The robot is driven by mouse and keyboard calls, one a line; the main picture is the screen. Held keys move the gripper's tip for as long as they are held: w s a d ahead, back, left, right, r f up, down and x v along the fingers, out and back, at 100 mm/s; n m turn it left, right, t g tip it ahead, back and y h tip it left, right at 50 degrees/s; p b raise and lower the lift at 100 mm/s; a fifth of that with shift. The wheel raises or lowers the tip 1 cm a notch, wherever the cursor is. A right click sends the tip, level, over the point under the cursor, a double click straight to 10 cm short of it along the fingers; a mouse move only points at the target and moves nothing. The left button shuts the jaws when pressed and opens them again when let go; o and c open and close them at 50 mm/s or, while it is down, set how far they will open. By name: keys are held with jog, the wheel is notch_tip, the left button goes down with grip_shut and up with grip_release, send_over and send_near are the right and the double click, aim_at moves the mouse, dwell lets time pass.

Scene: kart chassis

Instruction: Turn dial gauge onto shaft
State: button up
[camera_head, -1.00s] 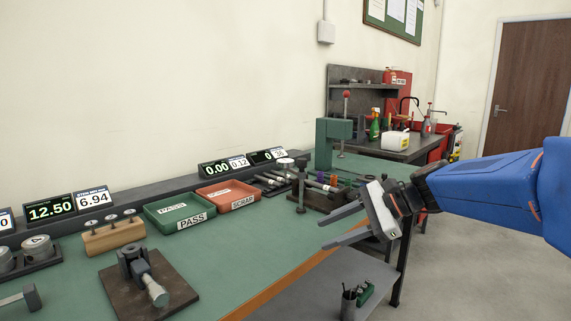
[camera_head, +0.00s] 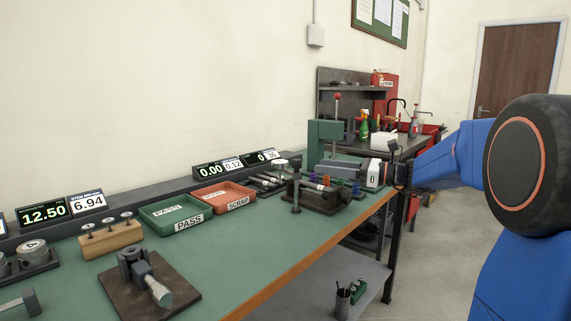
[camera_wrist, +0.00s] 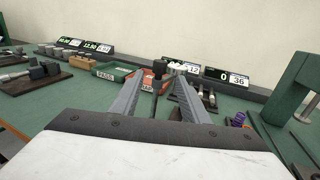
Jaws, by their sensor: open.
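A round pale-faced part (camera_head: 280,164), which looks like the dial gauge, sits at the top of a dark upright post (camera_head: 296,195) toward the back of the bench. The post stands beside a dark fixture block (camera_head: 322,196). I cannot clearly pick out the shaft. My gripper (camera_head: 322,170) is open and empty, reaching left over the fixture area. In the wrist view its fingers (camera_wrist: 160,78) spread on either side of the dark post top (camera_wrist: 157,70) in the picture. I cannot tell whether they touch it.
A green press (camera_head: 322,135) stands just behind my gripper. Small coloured parts, including a purple one (camera_wrist: 238,119), lie nearby. A green PASS tray (camera_head: 172,214) and a red SCRAP tray (camera_head: 222,198) are to the left.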

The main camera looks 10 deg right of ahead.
jog(key=x, duration=1.3)
jog(key=shift+w+a, duration=0.15)
jog(key=shift+a, duration=0.1)
jog(key=shift+c, duration=0.2)
grip_shut()
